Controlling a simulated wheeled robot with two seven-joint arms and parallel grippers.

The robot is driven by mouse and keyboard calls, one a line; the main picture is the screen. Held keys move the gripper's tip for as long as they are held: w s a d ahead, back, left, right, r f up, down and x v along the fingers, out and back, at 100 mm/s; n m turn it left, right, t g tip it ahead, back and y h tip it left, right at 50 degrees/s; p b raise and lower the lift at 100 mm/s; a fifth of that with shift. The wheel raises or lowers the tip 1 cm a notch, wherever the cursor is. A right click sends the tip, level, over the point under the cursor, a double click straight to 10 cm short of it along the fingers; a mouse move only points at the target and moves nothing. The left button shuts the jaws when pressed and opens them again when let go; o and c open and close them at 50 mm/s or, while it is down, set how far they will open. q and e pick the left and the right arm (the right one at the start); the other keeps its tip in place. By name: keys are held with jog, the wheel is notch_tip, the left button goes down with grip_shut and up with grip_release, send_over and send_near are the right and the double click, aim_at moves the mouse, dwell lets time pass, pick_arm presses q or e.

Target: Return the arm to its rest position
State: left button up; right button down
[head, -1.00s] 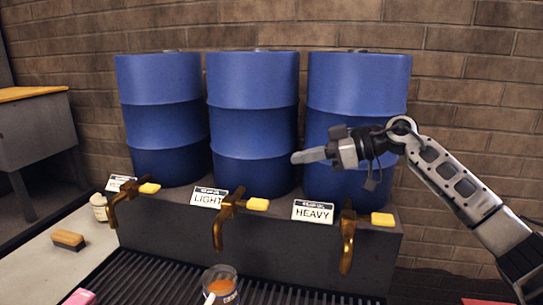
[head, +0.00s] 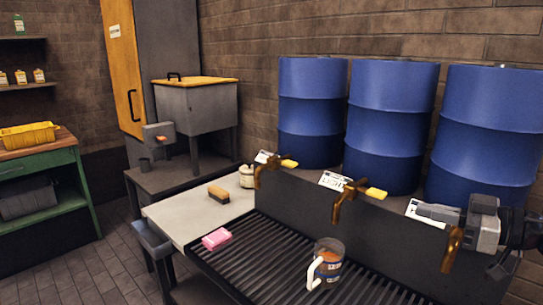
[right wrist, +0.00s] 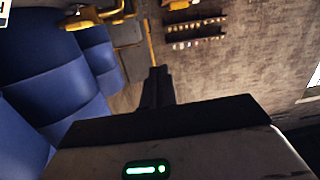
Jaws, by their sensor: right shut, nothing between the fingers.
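My right gripper (head: 432,212) is at the right of the head view, in front of the right-hand blue drum and above the brass tap (head: 452,250). Its fingers are together with nothing between them, and they overlap the right-hand label in the picture. In the right wrist view the closed fingers (right wrist: 158,88) point away from the camera, with blue drums to the left. Only the hand and wrist of this arm show in the head view. My left gripper is not in view.
Three blue drums (head: 390,85) stand behind a row of brass taps. A mug (head: 328,262) of orange-brown liquid stands on the ribbed drip grate (head: 262,262). A pink sponge (head: 216,239), a brush (head: 218,194) and a small jar (head: 246,177) are to its left. Open floor lies further left.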

jog(key=s+a+f+m+t+h, duration=0.2)
jog(key=s+a+f+m+t, duration=0.15)
jog(key=f, duration=0.45)
jog(key=s+a+f+m+t+h, duration=0.2)
jog(key=a+f+t, duration=0.15)
jog(key=f, duration=0.45)
jog(key=s+a+f+m+g+h, duration=0.1)
jog(key=s+a+f+g+h, duration=0.2)
jog(key=s+f, duration=0.6)
jog(key=s+a+f+m+g+h, duration=0.1)
jog(key=s+a+f+g+h, duration=0.2)
jog(key=s+f, duration=0.6)
jog(key=shift+s+a+f+m+g, duration=0.2)
jog(key=shift+a+f+m+g, duration=0.3)
jog(key=shift+a+g, duration=0.55)
jog(key=shift+a+f, duration=0.1)
jog(key=shift+a, duration=0.05)
